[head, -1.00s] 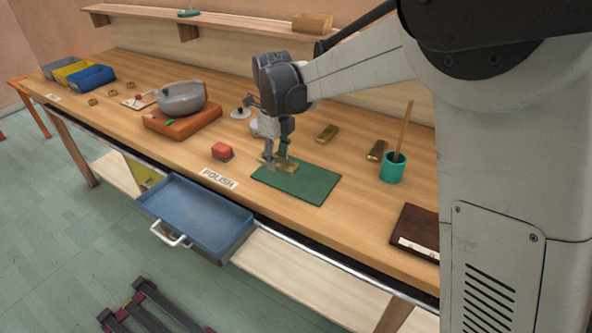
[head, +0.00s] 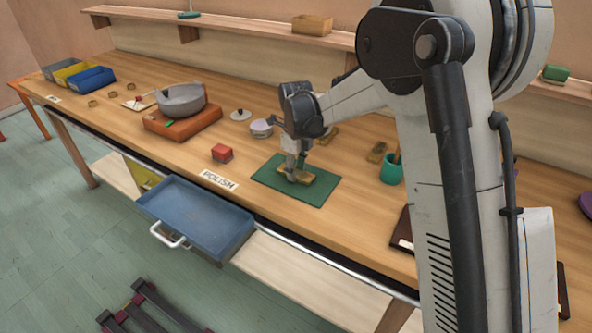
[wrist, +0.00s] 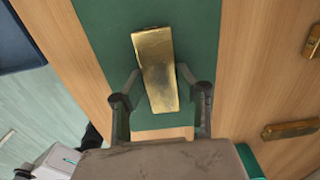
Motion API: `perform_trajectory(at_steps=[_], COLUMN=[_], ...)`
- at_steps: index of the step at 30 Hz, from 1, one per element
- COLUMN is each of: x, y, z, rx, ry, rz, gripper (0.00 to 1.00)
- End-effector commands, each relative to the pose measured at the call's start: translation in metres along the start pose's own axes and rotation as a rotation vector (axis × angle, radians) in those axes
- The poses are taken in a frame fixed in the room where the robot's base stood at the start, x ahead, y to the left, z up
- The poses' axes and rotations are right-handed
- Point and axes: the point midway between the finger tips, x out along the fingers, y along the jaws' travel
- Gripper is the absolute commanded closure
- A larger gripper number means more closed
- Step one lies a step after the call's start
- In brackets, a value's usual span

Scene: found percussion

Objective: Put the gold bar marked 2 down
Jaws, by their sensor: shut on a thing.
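My gripper (head: 297,176) is low over the green mat (head: 324,189) on the wooden bench. It is shut on a gold bar (wrist: 157,68), which lies between the two fingers in the wrist view. The bar is over the green mat (wrist: 103,30), flat side toward the camera. I cannot tell whether it touches the mat or hangs just above it. No number is readable on it.
Two other gold bars (wrist: 290,130) (wrist: 313,41) lie on the bare wood beyond the mat. A red block (head: 222,153) and the POLISH label (head: 219,180) are left of the mat. A teal cup (head: 391,171) stands to its right. A blue drawer (head: 195,215) is open in front.

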Motion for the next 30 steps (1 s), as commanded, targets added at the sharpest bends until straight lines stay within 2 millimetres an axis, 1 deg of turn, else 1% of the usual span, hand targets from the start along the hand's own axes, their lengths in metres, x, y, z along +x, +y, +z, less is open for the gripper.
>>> perform_trajectory(at_steps=[7, 11, 12, 15, 16, 25, 28, 30], x=[0.000, 0.004, 0.004, 0.003, 0.003, 0.001, -0.006, -0.016], y=[0.000, 0.000, 0.000, 0.000, 0.000, 0.000, 0.000, 0.000], z=[0.000, 0.000, 0.000, 0.000, 0.000, 0.000, 0.000, 0.000], rx=[0.000, 0.000, 0.000, 0.000, 0.000, 0.000, 0.000, 0.000], ry=[0.000, 0.000, 0.000, 0.000, 0.000, 0.000, 0.000, 0.000], rz=[0.000, 0.000, 0.000, 0.000, 0.000, 0.000, 0.000, 0.000], gripper=[1.00, 1.00, 0.64, 0.51, 0.49, 0.49, 0.49, 0.49])
